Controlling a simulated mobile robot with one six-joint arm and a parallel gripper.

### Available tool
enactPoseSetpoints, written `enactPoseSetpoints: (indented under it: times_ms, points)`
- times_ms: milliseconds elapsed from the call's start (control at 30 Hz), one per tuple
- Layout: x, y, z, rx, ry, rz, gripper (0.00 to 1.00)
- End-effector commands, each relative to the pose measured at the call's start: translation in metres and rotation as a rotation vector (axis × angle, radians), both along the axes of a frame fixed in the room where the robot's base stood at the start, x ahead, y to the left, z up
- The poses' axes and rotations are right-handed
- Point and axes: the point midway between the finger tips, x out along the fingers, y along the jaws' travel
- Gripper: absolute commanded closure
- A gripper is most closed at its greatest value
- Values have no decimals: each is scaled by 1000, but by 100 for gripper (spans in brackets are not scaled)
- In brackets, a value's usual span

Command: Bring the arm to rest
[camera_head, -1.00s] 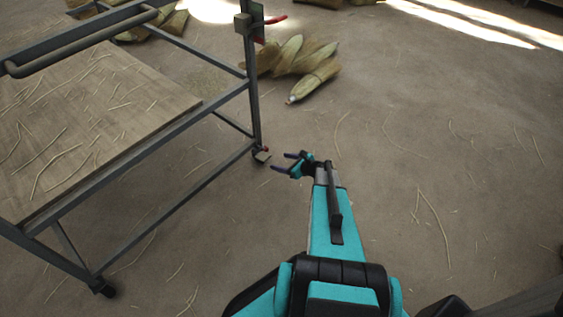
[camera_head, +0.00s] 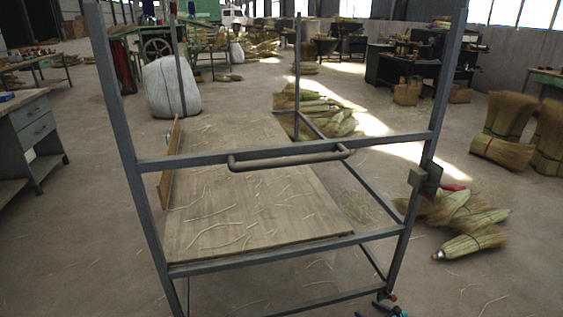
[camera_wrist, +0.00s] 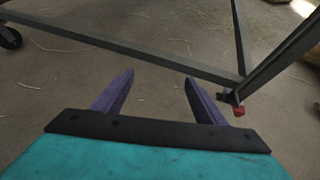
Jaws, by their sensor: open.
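My gripper (camera_wrist: 158,84) shows in the wrist view with its two dark purple fingers apart and nothing between them. Beyond the fingers are bare concrete floor and a lower rail of the grey metal cart (camera_wrist: 140,52). In the head view only a bit of my gripper (camera_head: 385,308) shows at the bottom edge, close to the foot of the cart's near right post. The rest of my arm is out of that view.
The cart (camera_head: 290,262) fills the middle of the head view, its wooden shelf (camera_head: 250,205) strewn with straw. Bundles of broom straw (camera_head: 465,228) lie on the floor to its right. A workbench (camera_head: 30,135) stands left. Floor at lower right is mostly clear.

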Motion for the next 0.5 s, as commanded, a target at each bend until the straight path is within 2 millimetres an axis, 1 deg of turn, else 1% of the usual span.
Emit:
enactPoseSetpoints:
  times_ms: [33, 100, 167, 200, 267, 300, 367, 400, 467, 500]
  points:
    - [-3, 25, 12, -8, 11, 42, 34]
    - [-9, 54, 18, -23, 28, 100, 34]
    - [-16, 79, 22, -41, 41, 156, 34]
    - [-22, 96, 25, -55, 51, 196, 34]
    - [-32, 120, 29, -80, 62, 262, 34]
    - [-40, 136, 31, -99, 69, 308, 34]
    - [-53, 159, 35, -132, 80, 381, 34]
    - [-63, 173, 38, -155, 85, 432, 34]
    - [-79, 194, 42, -191, 90, 515, 34]
    - [-91, 208, 45, -218, 93, 574, 34]
